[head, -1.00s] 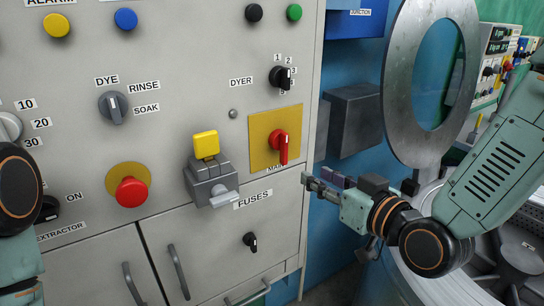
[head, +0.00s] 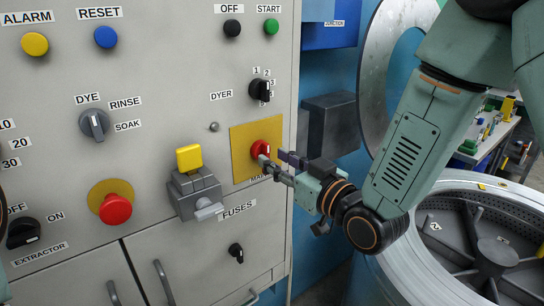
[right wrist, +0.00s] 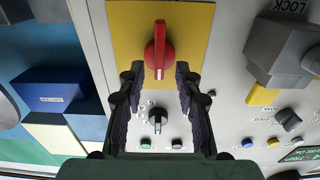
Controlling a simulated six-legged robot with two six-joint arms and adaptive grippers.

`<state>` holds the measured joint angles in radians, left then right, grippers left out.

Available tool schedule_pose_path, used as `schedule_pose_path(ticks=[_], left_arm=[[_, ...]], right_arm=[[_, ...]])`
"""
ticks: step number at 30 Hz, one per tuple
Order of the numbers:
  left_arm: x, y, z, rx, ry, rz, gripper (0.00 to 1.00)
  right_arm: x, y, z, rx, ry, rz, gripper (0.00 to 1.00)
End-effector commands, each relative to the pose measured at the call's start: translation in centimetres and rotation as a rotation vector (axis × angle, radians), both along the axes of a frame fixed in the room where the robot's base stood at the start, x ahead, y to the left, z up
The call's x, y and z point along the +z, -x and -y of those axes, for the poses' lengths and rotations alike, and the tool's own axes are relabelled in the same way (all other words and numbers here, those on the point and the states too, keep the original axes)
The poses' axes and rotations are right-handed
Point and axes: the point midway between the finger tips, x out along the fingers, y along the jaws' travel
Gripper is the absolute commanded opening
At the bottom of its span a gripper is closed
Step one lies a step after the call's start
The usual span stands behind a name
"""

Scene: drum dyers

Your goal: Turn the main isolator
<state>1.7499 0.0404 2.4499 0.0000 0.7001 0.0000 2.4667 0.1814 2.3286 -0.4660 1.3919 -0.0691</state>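The main isolator is a red rotary handle (head: 262,151) on a square yellow plate (head: 243,140) on the grey panel. Its label is partly hidden behind my right gripper (head: 274,160). In the right wrist view the red handle (right wrist: 159,48) lies lengthwise up and down the picture, with a white mark at its lower end. There my right gripper (right wrist: 158,78) is open, one finger on each side of the handle's lower end. Gaps show between fingers and handle; I cannot tell how deep the tips reach. My left gripper is not in view.
A grey lock block with a yellow tab (head: 190,158) juts out left of the plate. A red mushroom button (head: 116,209) is further left. The dyer selector (head: 260,90) is above. A dark box (head: 332,125) and an open drum (head: 480,235) are at right.

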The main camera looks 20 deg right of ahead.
Motion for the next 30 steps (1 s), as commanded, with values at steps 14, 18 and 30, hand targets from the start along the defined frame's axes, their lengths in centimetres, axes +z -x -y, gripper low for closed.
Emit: schedule_pose_path(ticks=[14,18,30], left_arm=[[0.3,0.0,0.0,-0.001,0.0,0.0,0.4],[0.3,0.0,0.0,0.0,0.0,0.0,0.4],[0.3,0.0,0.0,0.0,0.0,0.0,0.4]], right_arm=[[0.0,-1.9,-0.9,0.0,-0.001,-0.001,0.34],[0.0,-1.9,-0.9,0.0,-0.001,-0.001,0.28],[0.0,-1.9,-0.8,0.0,0.0,0.0,0.0]])
